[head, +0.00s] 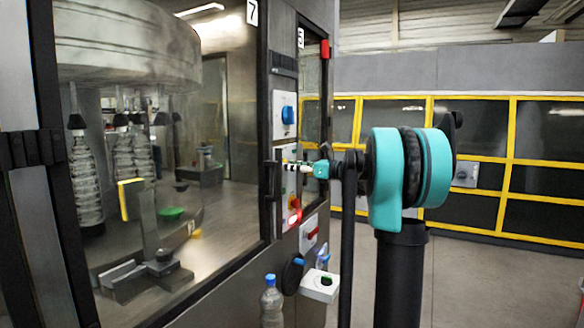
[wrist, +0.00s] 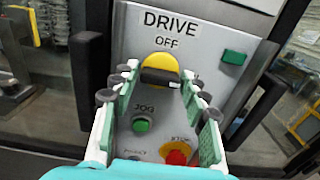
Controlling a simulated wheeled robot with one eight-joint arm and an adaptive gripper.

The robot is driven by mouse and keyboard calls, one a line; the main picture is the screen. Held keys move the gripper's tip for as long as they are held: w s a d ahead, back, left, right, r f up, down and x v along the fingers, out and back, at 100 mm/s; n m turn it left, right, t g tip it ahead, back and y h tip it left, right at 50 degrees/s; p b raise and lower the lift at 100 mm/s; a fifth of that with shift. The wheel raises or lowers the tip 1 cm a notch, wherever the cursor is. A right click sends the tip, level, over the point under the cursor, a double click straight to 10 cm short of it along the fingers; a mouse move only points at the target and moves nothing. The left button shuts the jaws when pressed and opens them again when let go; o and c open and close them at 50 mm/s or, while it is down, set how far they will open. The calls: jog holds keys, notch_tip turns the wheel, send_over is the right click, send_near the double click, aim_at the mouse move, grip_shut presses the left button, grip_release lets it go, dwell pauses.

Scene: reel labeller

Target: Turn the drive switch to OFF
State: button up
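The drive switch (wrist: 161,65) shows in the wrist view as a yellow round base with a black handle lying roughly crosswise, under the printed words DRIVE and OFF. The control panel (wrist: 215,48) that carries it is grey. My gripper (wrist: 160,80) is open, with one finger to the left of the switch and one to the right. Gaps show between the fingers and the handle; whether they reach its depth I cannot tell. In the head view my gripper (head: 297,167) is at the panel, and the switch is mostly hidden there.
Below the switch are a green JOG button (wrist: 141,124) and a red knob on yellow (wrist: 178,154). A green button (wrist: 233,57) is at upper right. A black door handle (wrist: 88,78) stands close left of my gripper. A bottle (head: 271,301) stands below the panel.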

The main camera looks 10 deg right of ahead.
jog(key=c, duration=0.7)
jog(key=shift+o, duration=0.2)
jog(key=shift+n, duration=0.3)
jog(key=n, duration=1.7)
jog(key=shift+n, duration=0.3)
jog(key=o, duration=0.9)
